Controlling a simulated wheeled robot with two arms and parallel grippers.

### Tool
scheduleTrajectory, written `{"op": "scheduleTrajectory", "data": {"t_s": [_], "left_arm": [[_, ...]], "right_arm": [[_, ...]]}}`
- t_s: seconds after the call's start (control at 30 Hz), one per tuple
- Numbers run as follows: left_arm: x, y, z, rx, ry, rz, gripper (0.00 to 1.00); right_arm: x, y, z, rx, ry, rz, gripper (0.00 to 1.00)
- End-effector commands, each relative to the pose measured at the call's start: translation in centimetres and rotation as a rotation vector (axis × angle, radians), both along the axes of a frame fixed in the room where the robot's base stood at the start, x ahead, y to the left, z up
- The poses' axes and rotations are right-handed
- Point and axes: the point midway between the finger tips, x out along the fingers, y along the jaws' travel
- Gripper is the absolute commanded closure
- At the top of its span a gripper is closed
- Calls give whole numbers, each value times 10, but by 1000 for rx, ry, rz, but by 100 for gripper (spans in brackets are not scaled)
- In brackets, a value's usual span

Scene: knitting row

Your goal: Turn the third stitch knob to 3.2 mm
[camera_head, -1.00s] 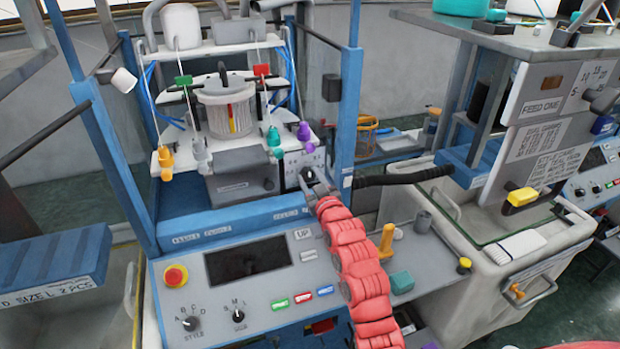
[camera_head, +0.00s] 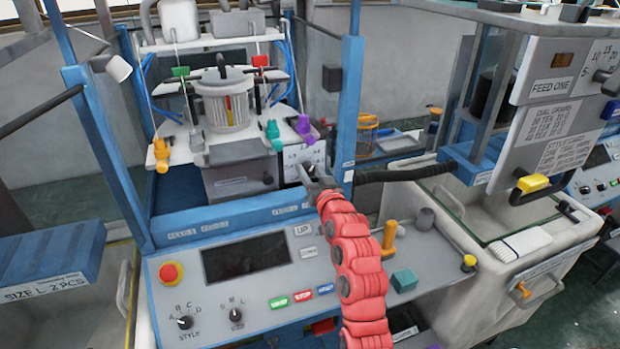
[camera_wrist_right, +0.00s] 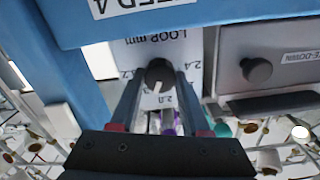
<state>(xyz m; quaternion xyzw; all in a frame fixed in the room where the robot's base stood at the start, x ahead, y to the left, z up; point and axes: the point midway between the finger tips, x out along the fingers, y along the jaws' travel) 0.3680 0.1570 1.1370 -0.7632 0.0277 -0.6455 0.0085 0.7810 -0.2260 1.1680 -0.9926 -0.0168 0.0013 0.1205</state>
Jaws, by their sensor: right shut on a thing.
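A black stitch knob (camera_wrist_right: 159,74) with a white pointer line sits on a white plate marked LOOP mm (camera_wrist_right: 190,45). The plate appears upside down in the right wrist view, with size numbers around the knob. The pointer line aims toward the bottom of that view, near a number that looks like 2.8; the other numbers are partly hidden or too small to read surely. My right gripper (camera_wrist_right: 160,90) is shut on the knob, one finger on each side. In the head view my right gripper (camera_head: 317,180) reaches the white dial plate (camera_head: 297,160) beside the blue post. My left gripper is out of view.
A blue rail (camera_head: 235,217) runs just below the dial plate, and a blue post (camera_head: 346,115) stands close to its right. A grey box with another knob (camera_wrist_right: 257,70) is beside it. The control panel (camera_head: 205,300) has a red stop button (camera_head: 170,273).

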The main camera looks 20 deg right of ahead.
Motion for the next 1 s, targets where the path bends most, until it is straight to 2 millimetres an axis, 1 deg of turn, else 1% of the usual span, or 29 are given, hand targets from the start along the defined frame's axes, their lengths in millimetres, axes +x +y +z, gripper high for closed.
{"op": "scheduleTrajectory", "data": {"t_s": [0.03, 0.1, 0.4, 0.7, 1.0], "left_arm": [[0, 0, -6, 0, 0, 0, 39], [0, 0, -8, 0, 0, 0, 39], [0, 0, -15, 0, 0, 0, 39], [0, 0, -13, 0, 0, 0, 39], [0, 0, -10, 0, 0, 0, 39]], "right_arm": [[0, -1, -5, 44, 5, -1, 100], [0, -1, -4, 112, 6, 0, 100], [0, -1, -4, 397, 21, 0, 100], [0, -1, -4, 661, 32, 0, 100], [1, -1, -4, 843, 37, 0, 100]]}}
